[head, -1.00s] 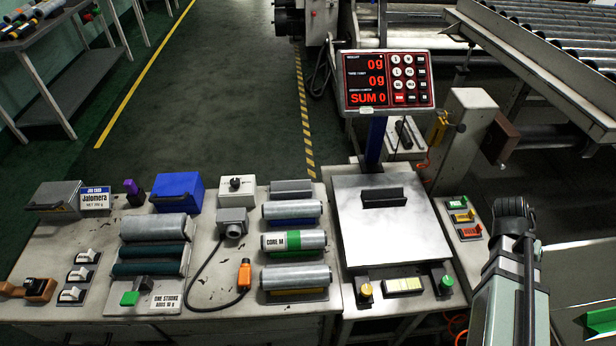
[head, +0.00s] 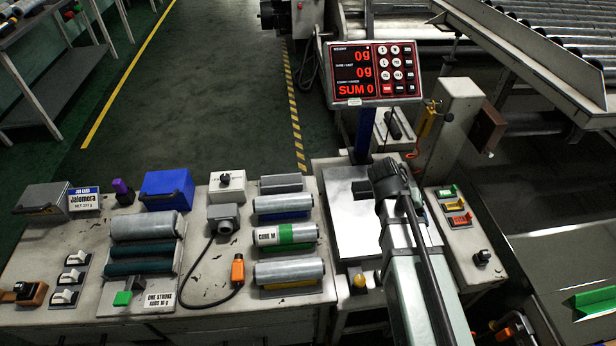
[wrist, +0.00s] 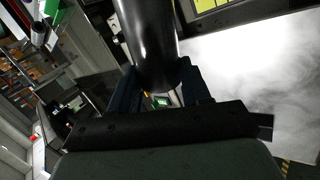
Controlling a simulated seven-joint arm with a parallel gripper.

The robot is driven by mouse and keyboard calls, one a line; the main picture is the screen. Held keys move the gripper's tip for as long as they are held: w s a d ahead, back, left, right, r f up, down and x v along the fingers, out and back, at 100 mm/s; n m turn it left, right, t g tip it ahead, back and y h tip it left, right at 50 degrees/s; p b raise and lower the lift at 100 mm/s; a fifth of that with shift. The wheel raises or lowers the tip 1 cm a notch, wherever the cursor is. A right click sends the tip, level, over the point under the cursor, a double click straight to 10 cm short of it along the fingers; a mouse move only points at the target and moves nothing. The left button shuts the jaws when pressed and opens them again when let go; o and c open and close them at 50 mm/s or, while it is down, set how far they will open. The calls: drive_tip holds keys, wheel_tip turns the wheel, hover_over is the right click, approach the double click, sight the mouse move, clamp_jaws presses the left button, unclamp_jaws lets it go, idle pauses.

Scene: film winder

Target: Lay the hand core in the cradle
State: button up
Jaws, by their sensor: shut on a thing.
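My gripper (wrist: 162,88) shows in the wrist view, its dark fingers shut on a black, smooth cylinder (wrist: 147,40), which appears to be the hand core. The cylinder's lower end sits between the fingers; its other end runs out of the picture. The plate also fills the right of the wrist view (wrist: 255,85).
The scale display (head: 375,73) reads 0g and stands behind the plate. Left of the scale, several film rolls (head: 290,272) lie on the bench. A switch panel (head: 456,208) is to the right.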

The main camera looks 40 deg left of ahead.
drive_tip(key=s+a+f+n+t+y, duration=0.1)
drive_tip(key=s+a+n, duration=0.1)
drive_tip(key=a, duration=0.9)
drive_tip(key=s+a+f+n+t+y, duration=0.1)
drive_tip(key=s+a+n, duration=0.2)
drive_tip(key=a, duration=0.9)
drive_tip(key=s+a+f+n+t+y, duration=0.1)
drive_tip(key=s+a, duration=0.5)
drive_tip(key=a, duration=0.6)
drive_tip(key=shift+s+a+n, duration=0.2)
drive_tip(key=shift+n, duration=0.5)
drive_tip(key=w+a+r+n+g+y, duration=0.1)
drive_tip(key=a+n+y, duration=0.6)
drive_tip(key=a+n, duration=0.7)
drive_tip(key=w+a, duration=0.1)
drive_tip(key=a, duration=0.2)
drive_tip(key=shift+a+y, duration=0.35)
drive_tip(key=shift+y, duration=0.05)
drive_tip(key=shift+f, duration=4.8)
drive_tip(key=shift+f, duration=0.1)
drive_tip(key=o, duration=1.1)
